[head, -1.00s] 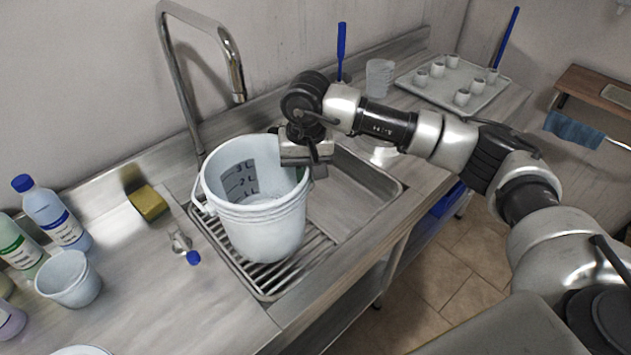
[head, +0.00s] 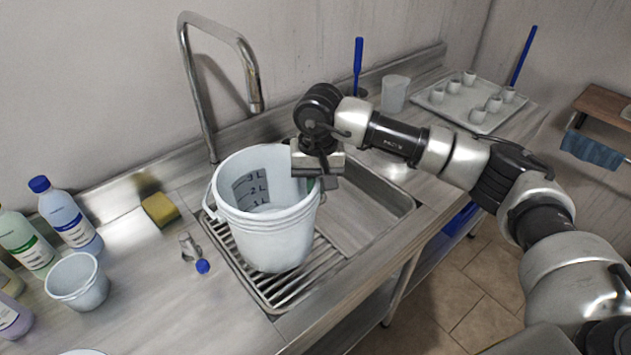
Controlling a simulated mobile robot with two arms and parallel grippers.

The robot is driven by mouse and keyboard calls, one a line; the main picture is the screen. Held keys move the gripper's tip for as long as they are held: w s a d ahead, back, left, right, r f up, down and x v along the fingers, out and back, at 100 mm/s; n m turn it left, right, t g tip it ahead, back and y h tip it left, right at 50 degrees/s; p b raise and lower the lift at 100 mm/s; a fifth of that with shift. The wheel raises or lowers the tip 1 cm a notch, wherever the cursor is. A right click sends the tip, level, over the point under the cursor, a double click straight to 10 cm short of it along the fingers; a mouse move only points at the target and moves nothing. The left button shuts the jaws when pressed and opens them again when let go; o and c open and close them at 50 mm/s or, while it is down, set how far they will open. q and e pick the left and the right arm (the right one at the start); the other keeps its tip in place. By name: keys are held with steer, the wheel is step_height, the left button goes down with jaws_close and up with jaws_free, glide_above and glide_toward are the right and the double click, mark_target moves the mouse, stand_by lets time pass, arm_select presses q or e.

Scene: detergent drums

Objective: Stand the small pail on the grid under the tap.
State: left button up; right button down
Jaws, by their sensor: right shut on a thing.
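The small pail (head: 268,232) is white with litre marks inside. It is upright over the metal grid (head: 262,285) in the left part of the sink; I cannot tell whether its base touches the bars. The tap (head: 252,82) is a tall curved steel pipe behind it, with its outlet above the pail's back rim. My right gripper (head: 318,178) is shut on the pail's right rim; the fingertips are partly hidden. My left gripper is not in view.
The sink basin (head: 372,205) right of the pail is empty. Left are a yellow sponge (head: 160,209), a blue-ended fitting (head: 195,252), a plastic cup (head: 77,282) and several bottles (head: 66,216). A tray of small cups (head: 440,108) stands at back right.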

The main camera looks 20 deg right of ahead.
steer(key=shift+f+b, duration=0.4)
steer(key=shift+f, duration=0.05)
steer(key=c, duration=1.1)
jaws_free()
